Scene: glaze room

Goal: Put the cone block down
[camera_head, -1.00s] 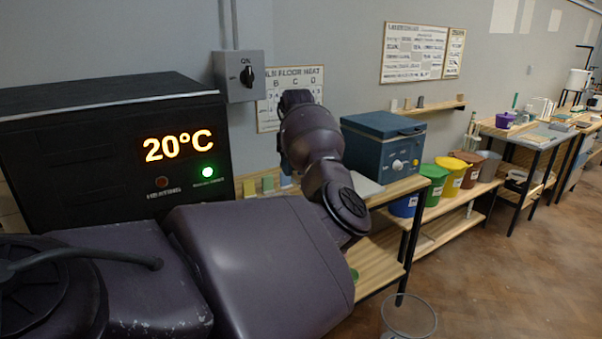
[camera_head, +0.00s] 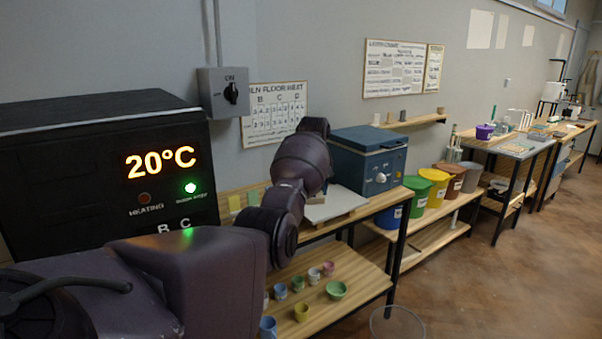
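I cannot make out the cone block in the head view. Neither of my grippers shows. One of my arms, dark purple, comes up from the lower left and bends in front of the bench, and its end is hidden from view. A dark kiln (camera_head: 75,165) at the left has a lit 20°C display (camera_head: 160,163), a bright green lamp and a dim heating lamp. I cannot tell what either gripper holds.
A wooden bench (camera_head: 400,192) carries a blue box-like kiln (camera_head: 355,165) and a pale slab (camera_head: 335,203). Coloured buckets (camera_head: 434,188) stand further right. Brown floor (camera_head: 500,270) is open at lower right beside a clear round container (camera_head: 397,325).

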